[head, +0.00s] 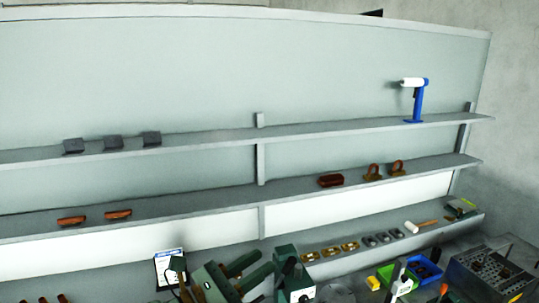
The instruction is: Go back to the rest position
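The task names no object besides my arms. I cannot make out my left gripper for sure among the crowded dark shapes along the bottom edge of the head view, and its fingers cannot be read. I see no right gripper. Nothing is seen held by a gripper.
A wall rack has a top shelf (320,129) with a blue-and-white tool (418,100) and dark blocks (112,143). Its middle shelf (230,202) bears brown items (331,181). Below stand green machines (293,275), a sign (169,266), a mallet (420,226), a blue bin (425,268) and a metal box (490,274).

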